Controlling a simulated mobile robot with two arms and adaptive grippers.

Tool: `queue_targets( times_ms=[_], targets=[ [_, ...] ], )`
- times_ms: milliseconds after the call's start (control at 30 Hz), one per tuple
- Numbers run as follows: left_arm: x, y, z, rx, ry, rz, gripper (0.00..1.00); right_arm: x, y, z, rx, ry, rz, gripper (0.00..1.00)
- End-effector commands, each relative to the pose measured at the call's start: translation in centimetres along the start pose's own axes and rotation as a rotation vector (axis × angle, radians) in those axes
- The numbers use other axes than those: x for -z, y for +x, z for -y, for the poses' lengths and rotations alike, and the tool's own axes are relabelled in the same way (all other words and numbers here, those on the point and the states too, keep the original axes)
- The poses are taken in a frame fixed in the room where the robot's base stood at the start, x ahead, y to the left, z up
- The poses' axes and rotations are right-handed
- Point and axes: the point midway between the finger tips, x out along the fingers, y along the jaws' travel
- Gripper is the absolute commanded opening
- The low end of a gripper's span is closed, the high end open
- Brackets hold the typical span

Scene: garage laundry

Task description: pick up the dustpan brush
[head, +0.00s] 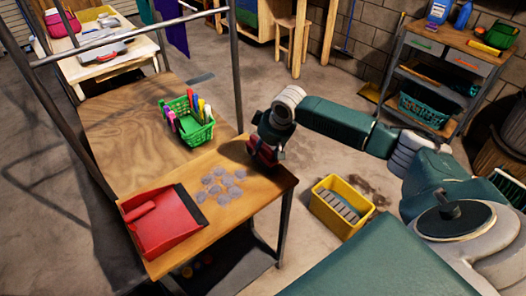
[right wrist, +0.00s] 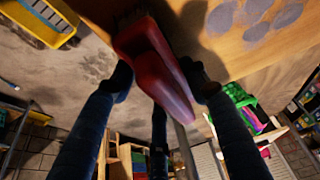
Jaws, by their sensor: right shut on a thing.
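The dustpan brush (right wrist: 155,65) is red and lies between the fingers of my right gripper in the right wrist view, its bristles towards the top edge of that view. My right gripper (head: 264,148) is shut on it at the right edge of the wooden table in the head view. Only a small red part of the brush (head: 262,154) shows there, below the gripper. The red dustpan (head: 163,222) lies on the near left part of the table. My left gripper is not in view.
Grey dust patches (head: 222,186) lie on the wooden table (head: 120,115). A green basket (head: 196,130) with bottles and markers stands behind them. A yellow bin (head: 327,214) stands on the floor to the right. A shelf unit (head: 440,62) stands at the back right.

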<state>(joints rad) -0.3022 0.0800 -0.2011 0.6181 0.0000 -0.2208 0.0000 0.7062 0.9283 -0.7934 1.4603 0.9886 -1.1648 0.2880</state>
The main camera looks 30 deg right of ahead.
Motion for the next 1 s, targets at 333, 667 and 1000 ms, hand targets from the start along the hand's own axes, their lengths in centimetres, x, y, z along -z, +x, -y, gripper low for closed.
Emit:
queue_targets(
  times_ms=[333, 667, 1000],
  targets=[
    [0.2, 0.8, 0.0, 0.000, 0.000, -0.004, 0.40, 2.3, -4.8, 0.0, 0.000, -0.001, -0.010, 0.16],
    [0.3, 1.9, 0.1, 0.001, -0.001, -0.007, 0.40, 5.8, -13.6, 0.0, 0.001, 0.000, -0.009, 0.16],
    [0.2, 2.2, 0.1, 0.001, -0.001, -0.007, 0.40, 7.5, -18.0, 0.0, 0.001, 0.001, -0.003, 0.16]
  ],
)
